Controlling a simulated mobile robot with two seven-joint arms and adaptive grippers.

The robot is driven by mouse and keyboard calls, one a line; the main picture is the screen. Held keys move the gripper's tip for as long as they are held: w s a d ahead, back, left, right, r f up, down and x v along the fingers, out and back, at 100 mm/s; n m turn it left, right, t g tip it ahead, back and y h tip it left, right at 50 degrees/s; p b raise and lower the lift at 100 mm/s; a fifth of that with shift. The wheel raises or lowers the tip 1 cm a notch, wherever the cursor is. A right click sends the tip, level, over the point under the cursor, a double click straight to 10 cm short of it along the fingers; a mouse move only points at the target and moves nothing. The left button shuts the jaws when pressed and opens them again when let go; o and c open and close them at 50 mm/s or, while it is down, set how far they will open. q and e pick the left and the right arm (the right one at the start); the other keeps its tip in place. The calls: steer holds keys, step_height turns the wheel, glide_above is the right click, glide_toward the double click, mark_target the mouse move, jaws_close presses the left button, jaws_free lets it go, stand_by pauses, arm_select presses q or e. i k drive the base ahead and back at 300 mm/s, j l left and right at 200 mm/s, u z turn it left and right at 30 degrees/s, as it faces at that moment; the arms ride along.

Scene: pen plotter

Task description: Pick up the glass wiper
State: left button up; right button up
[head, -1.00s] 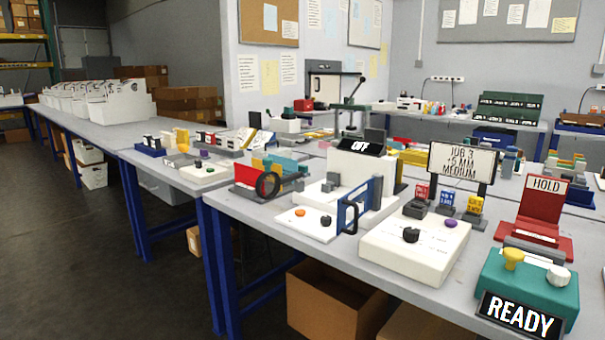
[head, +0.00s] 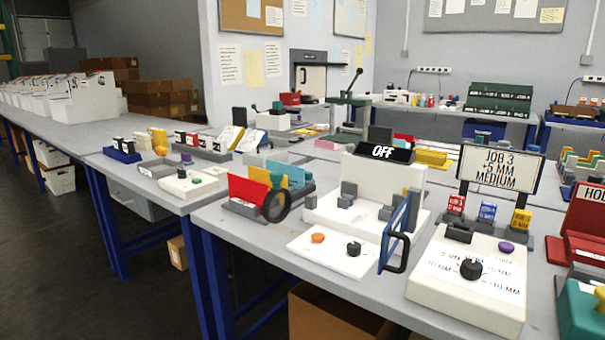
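I cannot make out a glass wiper for certain in the head view. On the near table (head: 235,222) stands a white machine (head: 378,175) with an "OFF" display (head: 383,151). A blue-framed panel (head: 394,236) with a black handle stands upright at its front right. A dark ring-shaped object (head: 277,206) stands by a rack with red, yellow and blue plates (head: 268,184). Neither of my grippers is in view.
A teal box (head: 583,312) is cut off at right. Open floor (head: 50,270) lies to the left; an open cardboard box (head: 335,315) stands underneath.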

mark_target(309, 176)
steer(key=i+j+z, duration=0.2)
steer(key=i+j, duration=0.75)
steer(key=j, duration=0.05)
